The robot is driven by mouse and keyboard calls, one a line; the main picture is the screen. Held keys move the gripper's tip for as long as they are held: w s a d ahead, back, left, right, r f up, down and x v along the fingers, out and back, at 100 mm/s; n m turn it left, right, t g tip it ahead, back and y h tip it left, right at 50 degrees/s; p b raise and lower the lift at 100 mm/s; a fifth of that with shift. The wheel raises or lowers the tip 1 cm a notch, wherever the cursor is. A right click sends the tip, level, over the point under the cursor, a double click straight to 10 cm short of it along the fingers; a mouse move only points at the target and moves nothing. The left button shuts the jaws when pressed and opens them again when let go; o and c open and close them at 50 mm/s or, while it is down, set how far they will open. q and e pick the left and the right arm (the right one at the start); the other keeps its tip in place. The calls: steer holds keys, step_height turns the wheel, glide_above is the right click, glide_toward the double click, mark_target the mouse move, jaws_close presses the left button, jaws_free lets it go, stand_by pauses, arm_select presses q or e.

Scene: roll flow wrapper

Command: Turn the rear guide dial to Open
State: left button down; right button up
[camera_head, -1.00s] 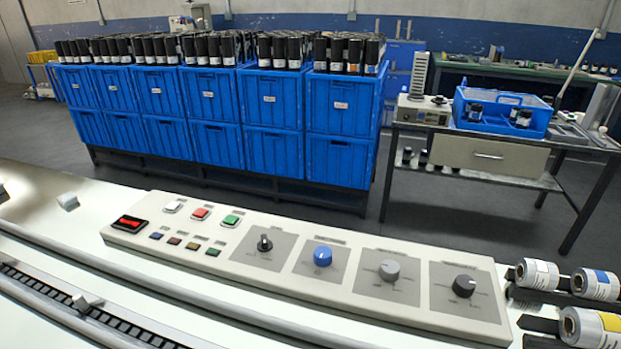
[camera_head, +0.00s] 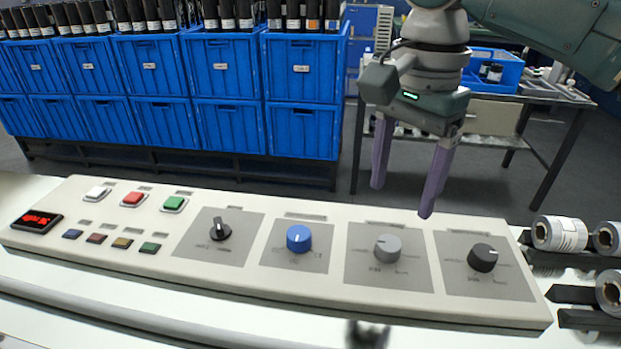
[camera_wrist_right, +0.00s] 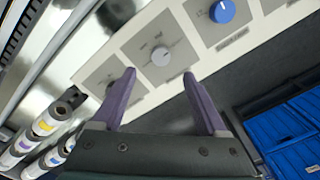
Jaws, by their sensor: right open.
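The control panel (camera_head: 330,208) carries a black selector (camera_head: 220,229), a blue dial (camera_head: 299,238), a grey dial (camera_head: 387,248) and a dark dial (camera_head: 482,257) in a row. Their labels are too small to read, so I cannot tell which is the rear guide dial. My right gripper (camera_head: 403,200) is open and empty, above the panel's back edge near the grey dial, touching nothing. In the right wrist view, the grey dial (camera_wrist_right: 160,57) shows just beyond the open fingertips (camera_wrist_right: 159,75), and the blue dial (camera_wrist_right: 222,11) lies farther up. My left gripper is out of view.
Push buttons (camera_head: 133,199) and a red display (camera_head: 37,221) fill the panel's left end. Label rolls (camera_head: 560,234) sit on dark bars at its right. Blue crates (camera_head: 300,130) and a side table (camera_head: 500,118) stand behind. A small dark blurred thing (camera_head: 367,335) shows at the bottom edge.

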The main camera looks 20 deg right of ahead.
mark_target(389, 243)
arm_select(q)
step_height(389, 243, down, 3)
steer(key=b, duration=0.2)
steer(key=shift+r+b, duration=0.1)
steer(key=shift+b, duration=0.25)
arm_select(e)
steer(key=f, duration=0.9)
steer(key=shift+w+d+f, duration=0.2)
steer(key=shift+f, duration=0.1)
jaws_close()
